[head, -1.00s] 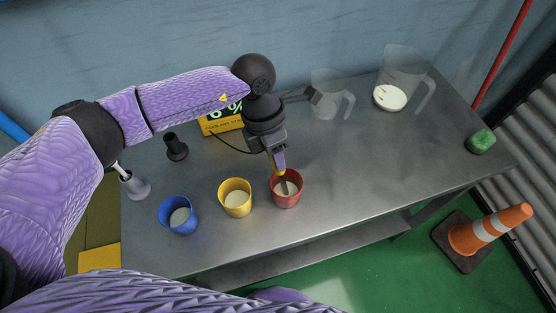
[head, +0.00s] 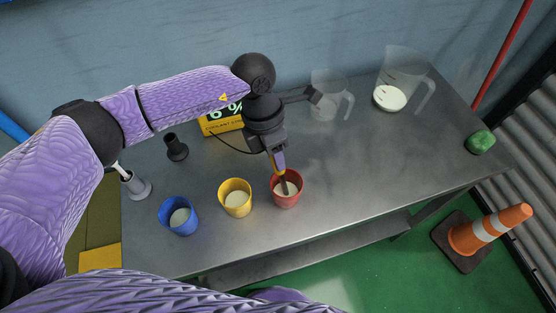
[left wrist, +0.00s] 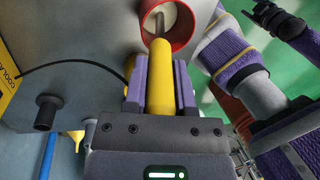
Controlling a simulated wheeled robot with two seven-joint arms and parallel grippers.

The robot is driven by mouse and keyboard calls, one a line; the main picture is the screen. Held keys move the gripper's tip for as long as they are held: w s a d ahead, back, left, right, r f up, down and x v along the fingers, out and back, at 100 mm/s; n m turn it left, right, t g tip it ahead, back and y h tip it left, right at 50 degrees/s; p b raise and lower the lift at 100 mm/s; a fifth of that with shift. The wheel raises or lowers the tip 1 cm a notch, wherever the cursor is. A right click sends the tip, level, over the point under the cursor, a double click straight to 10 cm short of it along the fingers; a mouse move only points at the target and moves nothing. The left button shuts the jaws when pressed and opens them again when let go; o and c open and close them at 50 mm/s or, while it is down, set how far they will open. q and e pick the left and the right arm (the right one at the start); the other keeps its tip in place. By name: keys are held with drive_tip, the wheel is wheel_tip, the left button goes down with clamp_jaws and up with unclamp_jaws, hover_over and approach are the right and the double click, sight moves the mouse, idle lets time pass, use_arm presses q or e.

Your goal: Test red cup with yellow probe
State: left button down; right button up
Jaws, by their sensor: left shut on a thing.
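The red cup (head: 286,199) stands at the front of the metal table with pale liquid inside; it also shows at the top of the left wrist view (left wrist: 193,35). My left gripper (head: 280,165) is above the cup, shut on the yellow probe (left wrist: 160,80). The probe's thin dark shaft reaches down inside the cup's rim. How deep its tip sits in the liquid is hard to tell. A black cable runs from the probe to the yellow meter (head: 222,127), whose display is partly hidden by my arm. A dark gripper-like part of my other arm (left wrist: 275,18) shows at the top right, jaws unclear.
A yellow cup (head: 235,205) and a blue cup (head: 165,222) stand left of the red one. A black holder (head: 176,148) and a grey pot (head: 136,188) are further left. Two clear jugs (head: 402,70) stand behind; a green sponge (head: 480,142) lies right. The table's right half is mostly clear.

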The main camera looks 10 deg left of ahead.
use_arm(q)
drive_tip(key=p+v, duration=0.2)
drive_tip(key=v, duration=0.1)
drive_tip(key=d+p+v, duration=0.1)
drive_tip(key=p+v, duration=0.2)
drive_tip(key=s+d+p+v, duration=0.1)
drive_tip(key=p+v, duration=0.1)
drive_tip(key=v, duration=0.2)
drive_tip(key=shift+s+r, duration=0.1)
drive_tip(key=shift+r, duration=0.25)
idle(0.3)
idle(1.3)
drive_tip(key=p+v, duration=0.3)
drive_tip(key=shift+s+d+r, duration=0.2)
drive_tip(key=shift+d+r, duration=0.15)
drive_tip(key=shift+r, duration=0.15)
idle(1.1)
